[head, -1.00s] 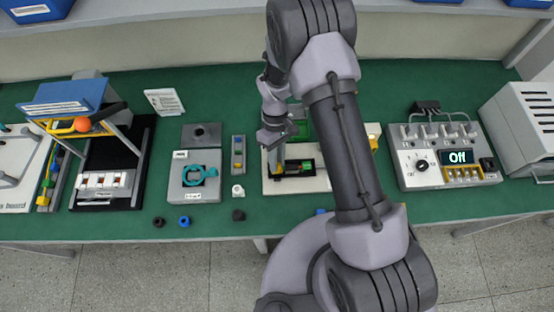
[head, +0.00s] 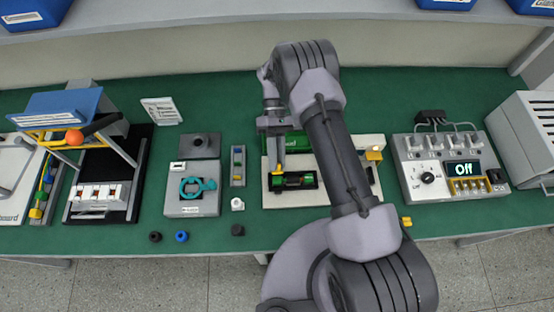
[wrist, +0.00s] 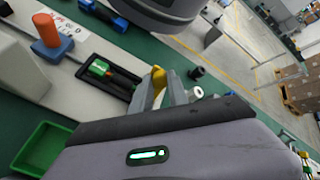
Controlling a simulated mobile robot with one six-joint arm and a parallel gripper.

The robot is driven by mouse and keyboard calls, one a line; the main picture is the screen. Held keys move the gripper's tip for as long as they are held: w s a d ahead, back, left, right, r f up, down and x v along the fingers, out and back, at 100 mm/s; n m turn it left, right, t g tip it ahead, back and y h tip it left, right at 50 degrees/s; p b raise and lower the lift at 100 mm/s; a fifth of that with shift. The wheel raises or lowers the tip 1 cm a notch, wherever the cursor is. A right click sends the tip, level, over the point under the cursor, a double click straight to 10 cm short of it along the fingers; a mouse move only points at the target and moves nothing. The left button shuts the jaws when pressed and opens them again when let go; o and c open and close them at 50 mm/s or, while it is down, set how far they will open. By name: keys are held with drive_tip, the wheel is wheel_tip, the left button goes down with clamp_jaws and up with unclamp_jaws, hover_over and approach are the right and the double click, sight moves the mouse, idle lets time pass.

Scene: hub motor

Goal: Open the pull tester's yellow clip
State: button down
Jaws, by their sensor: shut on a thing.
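The pull tester is a cream base (head: 325,200) at the middle of the bench. A dark cradle on its front left holds a green and black cylinder (head: 293,181), which also shows in the wrist view (wrist: 99,68). The yellow clip (wrist: 158,82) stands upright between my jaws, beside the cradle's end.
A yellow-orange block (head: 374,154) stands at the base's right end. A green tray (wrist: 45,148) lies behind the cradle. A control box reading "Off" (head: 464,169) stands to the right, and a grey fixture with a teal ring (head: 197,187) to the left. Small parts lie near the front edge.

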idle(0.3)
drive_tip(key=c, duration=1.3)
unclamp_jaws()
drive_tip(key=v, duration=0.7)
drive_tip(key=shift+w+r, duration=0.15)
drive_tip(key=shift+w, duration=0.05)
